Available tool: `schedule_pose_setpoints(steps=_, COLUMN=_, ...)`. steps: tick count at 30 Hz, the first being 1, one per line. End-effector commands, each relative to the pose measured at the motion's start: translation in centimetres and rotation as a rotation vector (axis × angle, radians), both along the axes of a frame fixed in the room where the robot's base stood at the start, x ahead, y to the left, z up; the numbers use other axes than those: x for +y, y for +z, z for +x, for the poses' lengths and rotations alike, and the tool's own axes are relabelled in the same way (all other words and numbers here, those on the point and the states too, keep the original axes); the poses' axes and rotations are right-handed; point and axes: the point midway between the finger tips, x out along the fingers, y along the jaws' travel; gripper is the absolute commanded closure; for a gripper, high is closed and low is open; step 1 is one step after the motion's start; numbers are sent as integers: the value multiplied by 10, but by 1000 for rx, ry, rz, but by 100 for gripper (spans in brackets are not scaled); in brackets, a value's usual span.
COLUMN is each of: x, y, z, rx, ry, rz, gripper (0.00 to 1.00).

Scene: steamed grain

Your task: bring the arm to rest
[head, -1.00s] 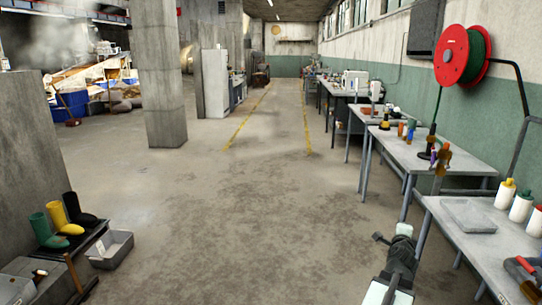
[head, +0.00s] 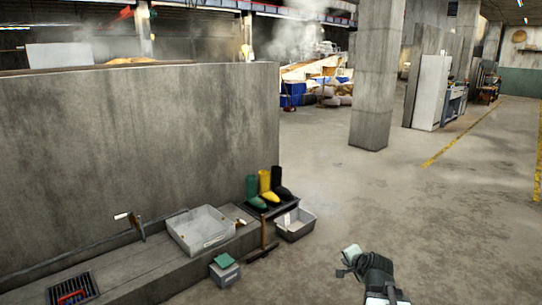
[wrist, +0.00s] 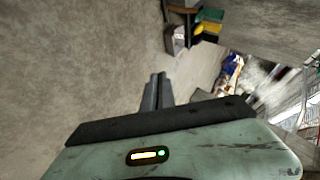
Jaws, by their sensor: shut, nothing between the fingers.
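My gripper (wrist: 156,88) shows in the wrist view as two dark fingers close together, shut with nothing between them. Bare concrete floor lies beyond the fingertips. In the head view my arm is folded low at the bottom edge, right of centre, over open floor. The gripper end (head: 350,262) is small there, and its fingers are hard to make out. It touches nothing that I can see.
A concrete wall (head: 140,150) and low ledge (head: 150,275) fill the left. On or beside the ledge are a grey tray (head: 200,228), boots (head: 265,188) and a grey bin (head: 294,226). A pillar (head: 376,80) stands farther back. The floor (head: 440,215) to the right is clear.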

Motion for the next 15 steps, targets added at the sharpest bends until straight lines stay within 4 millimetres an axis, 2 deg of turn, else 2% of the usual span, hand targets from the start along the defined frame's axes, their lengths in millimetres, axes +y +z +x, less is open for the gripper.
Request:
schedule_pose_setpoints(steps=1, x=40, y=-9, z=0, rx=46, ry=89, rz=-33, gripper=100)
schedule_pose_setpoints(steps=3, x=87, y=-22, z=-7, rx=117, ry=209, rz=-87, gripper=100)
schedule_pose_setpoints(steps=6, x=140, y=-40, z=-25, rx=218, ry=370, rz=-170, gripper=100)
schedule_pose_setpoints(steps=9, x=180, y=-58, z=-52, rx=334, ry=535, rz=-267, gripper=100)
schedule_pose_setpoints(steps=11, x=192, y=-70, z=-74, rx=424, ry=641, rz=-336, gripper=100)
schedule_pose_setpoints(steps=15, x=169, y=-89, z=-131, rx=664, ry=839, rz=-462, gripper=100)
